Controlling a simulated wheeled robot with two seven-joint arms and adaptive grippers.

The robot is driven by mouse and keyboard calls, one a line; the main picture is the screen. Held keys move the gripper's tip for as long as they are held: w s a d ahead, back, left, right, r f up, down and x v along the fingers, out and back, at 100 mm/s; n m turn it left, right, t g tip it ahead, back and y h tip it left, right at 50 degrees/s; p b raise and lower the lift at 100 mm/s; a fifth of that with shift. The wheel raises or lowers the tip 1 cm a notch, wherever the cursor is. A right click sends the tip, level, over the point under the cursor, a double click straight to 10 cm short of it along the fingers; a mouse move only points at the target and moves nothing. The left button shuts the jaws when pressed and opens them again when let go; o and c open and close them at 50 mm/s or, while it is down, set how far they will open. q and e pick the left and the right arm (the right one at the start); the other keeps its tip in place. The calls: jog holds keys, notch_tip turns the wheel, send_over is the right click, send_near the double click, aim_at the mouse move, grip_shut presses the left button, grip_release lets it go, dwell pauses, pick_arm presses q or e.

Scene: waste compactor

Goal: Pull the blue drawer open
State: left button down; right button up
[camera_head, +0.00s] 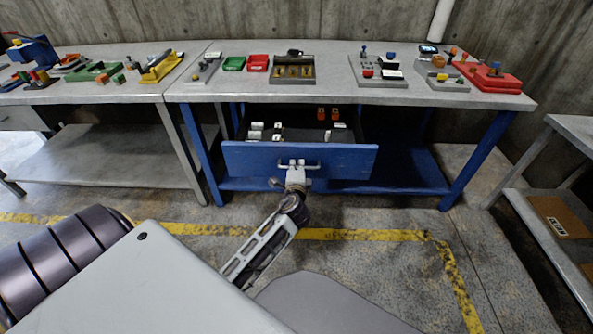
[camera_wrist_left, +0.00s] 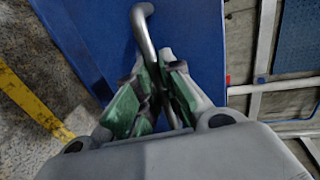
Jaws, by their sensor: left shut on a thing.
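The blue drawer (camera_head: 345,161) under the middle workbench stands pulled out, and its inside with several small items shows in the head view. Its blue front also fills the upper part of the left wrist view (camera_wrist_left: 195,35). The metal handle (camera_head: 312,166) is a bar on the drawer front; it also shows in the left wrist view (camera_wrist_left: 143,25). My left gripper (camera_head: 297,172) is at the handle, its green-padded fingers (camera_wrist_left: 152,100) shut around the bar. My right gripper is not in view.
The workbench top (camera_head: 330,92) above the drawer carries trays and several small parts. Other benches stand at left (camera_head: 110,94) and right (camera_head: 580,130). Below the drawer is a blue lower shelf (camera_head: 405,175). The floor in front has a yellow line (camera_head: 370,235) and is clear around it.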

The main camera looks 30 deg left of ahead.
pick_arm(q)
jog(key=shift+w+a, duration=0.15)
jog(key=shift+w, duration=0.15)
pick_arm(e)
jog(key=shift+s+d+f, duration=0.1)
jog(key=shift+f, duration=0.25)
pick_arm(q)
jog(key=c, duration=1.5)
grip_release()
jog(key=shift+c, duration=0.2)
jog(key=shift+s, duration=0.1)
jog(key=v, duration=1.1)
jog(key=shift+s+d, duration=0.3)
jog(key=shift+d, duration=0.05)
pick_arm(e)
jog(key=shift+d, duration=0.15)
